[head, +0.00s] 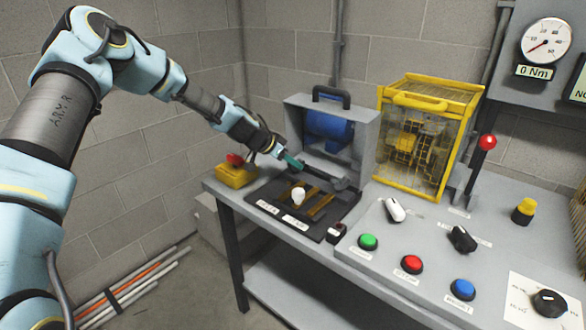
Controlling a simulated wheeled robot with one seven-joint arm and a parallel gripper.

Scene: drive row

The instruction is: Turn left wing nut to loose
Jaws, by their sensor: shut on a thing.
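My gripper (294,160) reaches in from the upper left, its teal fingertips at the lower left front of a grey housing (361,128) with a black handle and a blue motor inside. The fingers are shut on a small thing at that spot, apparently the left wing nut. The nut is hidden by the fingers, so its angle cannot be read. A dark bar (323,174) runs along the housing's lower front, right of the fingertips. A right wing nut cannot be made out.
A black plate (262,189) with a white knob (298,196) lies in front of the housing. A yellow box with a red button (236,172) is left, a yellow cage (417,190) right. Green (368,242), red (411,264) and blue (462,289) buttons line the front. A gauge (546,42) hangs behind.

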